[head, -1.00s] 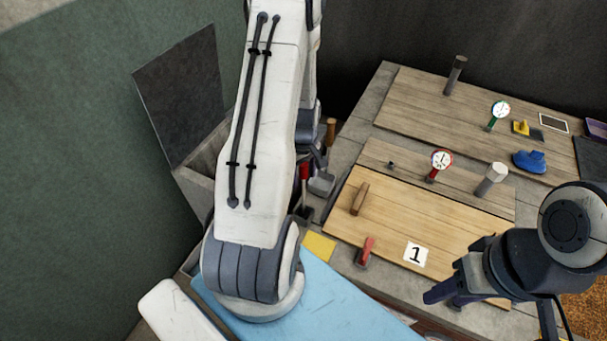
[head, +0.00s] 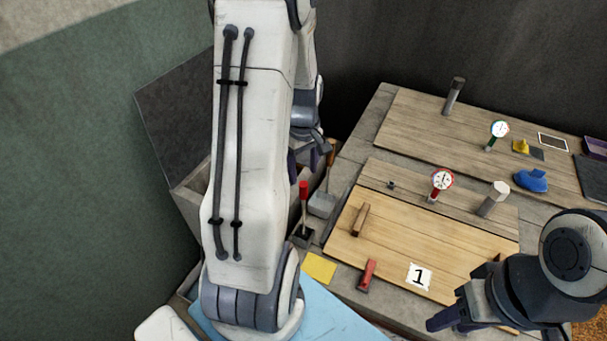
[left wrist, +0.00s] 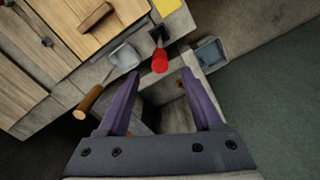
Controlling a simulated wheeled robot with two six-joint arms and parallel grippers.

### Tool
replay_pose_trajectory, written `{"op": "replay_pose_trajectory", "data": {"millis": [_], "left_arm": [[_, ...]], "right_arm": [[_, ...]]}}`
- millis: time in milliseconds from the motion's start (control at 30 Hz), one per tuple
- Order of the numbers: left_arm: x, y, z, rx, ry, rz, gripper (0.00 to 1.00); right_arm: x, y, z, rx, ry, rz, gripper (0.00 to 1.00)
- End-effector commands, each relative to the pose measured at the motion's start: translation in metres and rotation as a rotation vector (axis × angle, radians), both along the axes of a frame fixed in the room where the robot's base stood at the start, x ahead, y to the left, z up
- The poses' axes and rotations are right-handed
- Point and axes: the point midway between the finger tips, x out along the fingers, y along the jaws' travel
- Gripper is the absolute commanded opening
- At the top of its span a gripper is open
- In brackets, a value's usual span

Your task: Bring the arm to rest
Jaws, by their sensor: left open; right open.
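My left arm stands tall at the left of the head view. Its gripper (head: 305,158) is partly hidden behind the arm. In the left wrist view my left gripper (left wrist: 165,88) is open and empty, its two purple fingers spread above an open grey bin (left wrist: 168,116). The bin also shows in the head view (head: 192,205), partly behind my arm. My right gripper (head: 450,305) is at the lower right of the head view, over the front edge of the board marked 1. It looks open, and I see nothing held in it.
Boards (head: 465,245) hold two dial gauges, a wooden block and a blue object. A yellow square (head: 319,268) lies near the front.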

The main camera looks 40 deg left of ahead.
Motion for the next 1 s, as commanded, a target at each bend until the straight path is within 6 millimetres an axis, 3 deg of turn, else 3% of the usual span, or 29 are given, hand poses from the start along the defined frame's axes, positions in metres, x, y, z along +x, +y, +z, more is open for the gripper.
{"op": "replay_pose_trajectory", "data": {"millis": [533, 633, 767, 833, 1000], "left_arm": [[0.0, 0.0, 0.0, 0.0, 0.0, -0.001, 0.67], [0.003, -0.011, 0.004, 0.0, -0.003, -0.048, 0.67], [0.01, -0.061, 0.024, 0.0, -0.015, -0.262, 0.67], [0.009, -0.102, 0.039, -0.003, -0.023, -0.449, 0.67], [-0.024, -0.202, 0.072, -0.013, -0.045, -0.959, 0.67]], "right_arm": [[0.0, 0.0, 0.0, 0.0, 0.0, 0.0, 0.45], [0.0, 0.0, 0.0, 0.0, 0.0, 0.0, 0.45], [0.0, 0.0, 0.0, 0.0, 0.0, 0.0, 0.45], [0.0, 0.0, 0.0, 0.0, 0.0, 0.0, 0.45], [0.0, 0.0, 0.0, 0.0, 0.0, 0.0, 0.45]]}}
